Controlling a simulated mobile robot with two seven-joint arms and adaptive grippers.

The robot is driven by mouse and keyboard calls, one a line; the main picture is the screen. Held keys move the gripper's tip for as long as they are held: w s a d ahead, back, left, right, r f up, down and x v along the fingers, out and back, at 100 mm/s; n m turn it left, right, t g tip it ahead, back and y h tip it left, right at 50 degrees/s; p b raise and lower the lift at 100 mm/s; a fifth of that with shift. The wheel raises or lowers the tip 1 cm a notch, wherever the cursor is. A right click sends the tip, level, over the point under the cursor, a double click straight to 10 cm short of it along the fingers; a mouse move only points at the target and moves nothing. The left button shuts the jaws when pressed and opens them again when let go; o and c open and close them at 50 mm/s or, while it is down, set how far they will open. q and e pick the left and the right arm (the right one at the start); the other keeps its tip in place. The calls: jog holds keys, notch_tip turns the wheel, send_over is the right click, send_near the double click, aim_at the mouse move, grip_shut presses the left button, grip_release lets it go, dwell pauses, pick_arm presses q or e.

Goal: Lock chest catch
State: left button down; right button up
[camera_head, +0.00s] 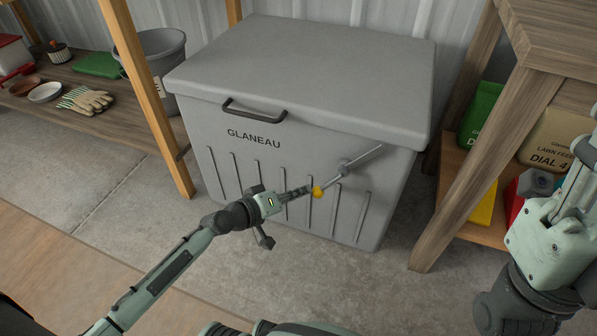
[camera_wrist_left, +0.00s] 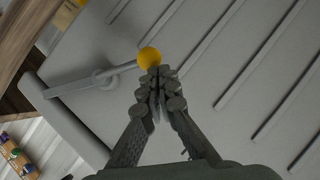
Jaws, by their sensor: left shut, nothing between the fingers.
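The grey chest (camera_head: 300,65) stands against the wall with its lid down. Its catch (camera_head: 345,170) is a grey metal lever on the right part of the front, slanting up to the right, with a yellow knob (camera_head: 317,192) at its lower left end. My left gripper (camera_head: 307,190) is shut and empty, its fingertips right at the knob. In the left wrist view the yellow knob (camera_wrist_left: 149,58) is just beyond the closed fingertips (camera_wrist_left: 158,75); I cannot tell whether they touch. My right arm shows at the right edge, but its fingers are not in view.
A black handle (camera_head: 254,112) sticks out of the chest front. A low wooden shelf (camera_head: 60,105) with gloves and pots is on the left. A wooden bench (camera_head: 440,200) with bags stands close on the right. The floor before the chest is clear.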

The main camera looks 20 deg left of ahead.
pick_arm(q)
jog(key=d+f, duration=0.4)
jog(key=d, duration=0.1)
jog(key=shift+b, duration=0.35)
jog(key=shift+f, duration=0.1)
dwell(0.3)
dwell(0.4)
